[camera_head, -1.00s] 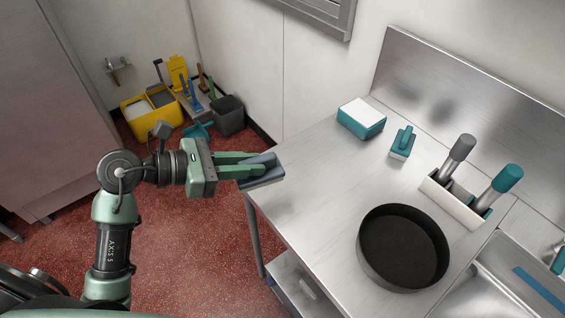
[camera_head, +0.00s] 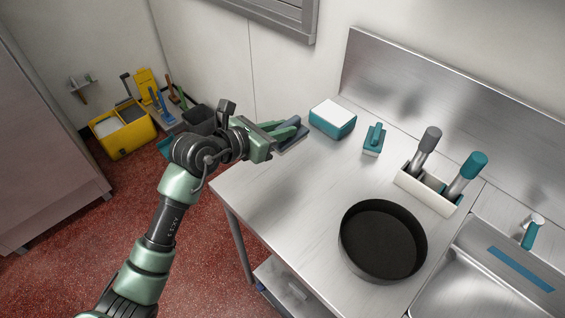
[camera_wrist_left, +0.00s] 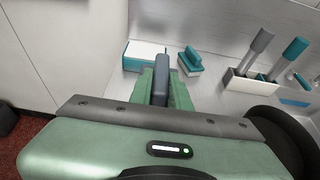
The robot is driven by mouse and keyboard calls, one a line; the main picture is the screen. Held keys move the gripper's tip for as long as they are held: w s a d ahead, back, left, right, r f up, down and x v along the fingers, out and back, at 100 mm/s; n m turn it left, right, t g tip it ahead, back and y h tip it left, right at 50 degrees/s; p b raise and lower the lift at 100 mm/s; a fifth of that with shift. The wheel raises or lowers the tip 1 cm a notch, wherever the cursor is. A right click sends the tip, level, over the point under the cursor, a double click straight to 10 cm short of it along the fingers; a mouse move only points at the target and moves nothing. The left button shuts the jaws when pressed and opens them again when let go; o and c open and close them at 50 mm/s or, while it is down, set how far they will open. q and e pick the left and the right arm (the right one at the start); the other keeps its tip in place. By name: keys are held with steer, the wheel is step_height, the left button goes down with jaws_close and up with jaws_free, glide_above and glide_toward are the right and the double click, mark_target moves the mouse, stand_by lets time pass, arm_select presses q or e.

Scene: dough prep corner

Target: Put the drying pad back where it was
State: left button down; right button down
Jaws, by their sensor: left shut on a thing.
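My left gripper (camera_head: 284,130) is shut on the handle of a dark blue-grey pad (camera_head: 291,144), which I take to be the drying pad. The pad is at the back left corner of the steel table, just left of a teal box with a white top (camera_head: 332,118). I cannot tell whether it touches the table. In the left wrist view, the pad's dark handle (camera_wrist_left: 161,82) stands between the green fingers, and most of the pad is hidden. A teal pad with a handle (camera_head: 373,140) lies right of the box. My right gripper is not in view.
A round black pan (camera_head: 383,242) stands on the table (camera_head: 285,195). Behind it is a white holder (camera_head: 425,190) with two handled tools. A sink (camera_head: 490,275) is at the right. A yellow bucket (camera_head: 125,130) stands on the floor. The table's left part is clear.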

arm_select(q)
step_height(320, 180, down, 8)
steer(key=shift+f, duration=0.1)
step_height(320, 180, down, 4)
steer(key=shift+f, duration=0.2)
steer(key=shift+f, duration=0.15)
steer(key=c, duration=1.3)
jaws_free()
